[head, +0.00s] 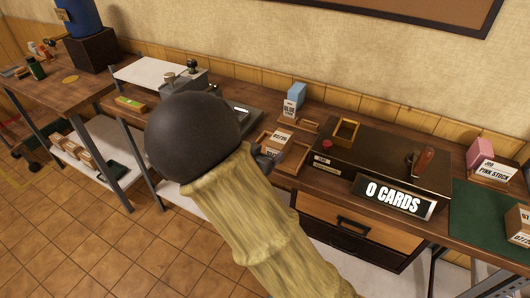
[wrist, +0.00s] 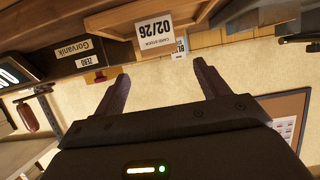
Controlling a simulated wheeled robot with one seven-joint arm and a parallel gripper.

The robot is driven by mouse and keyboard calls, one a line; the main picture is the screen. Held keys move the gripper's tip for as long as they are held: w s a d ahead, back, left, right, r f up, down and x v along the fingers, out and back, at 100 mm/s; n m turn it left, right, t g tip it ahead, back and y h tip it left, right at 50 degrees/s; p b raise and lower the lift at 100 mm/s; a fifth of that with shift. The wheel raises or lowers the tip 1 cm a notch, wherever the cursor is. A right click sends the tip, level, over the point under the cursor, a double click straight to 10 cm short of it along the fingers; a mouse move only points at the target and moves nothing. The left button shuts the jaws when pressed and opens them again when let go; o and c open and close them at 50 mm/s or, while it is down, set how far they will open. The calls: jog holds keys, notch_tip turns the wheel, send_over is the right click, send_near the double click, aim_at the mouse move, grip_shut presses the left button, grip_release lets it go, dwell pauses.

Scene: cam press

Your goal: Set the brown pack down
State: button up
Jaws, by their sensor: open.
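In the head view my arm covers most of the gripper and the pack's near side. I cannot tell from there whether the pack lies flat in the tray.
A blue pack (head: 294,96) stands behind, with a pink pack (head: 480,153) at right. Another brown pack (head: 519,222) is on the green mat (head: 475,205). The press (head: 385,160) with its red button and "0 CARDS" sign (head: 394,196) stands right of the tray.

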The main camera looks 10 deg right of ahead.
jog(key=s+d+n+g+y, duration=0.3)
jog(key=s+g+y, duration=0.1)
jog(key=s, duration=0.6)
jog(key=s+d+n+g+y, duration=0.3)
jog(key=s+n+g, duration=0.1)
jog(key=s, duration=0.6)
jog(key=shift+s+d+y, duration=0.35)
jog(key=shift+s+y, duration=0.05)
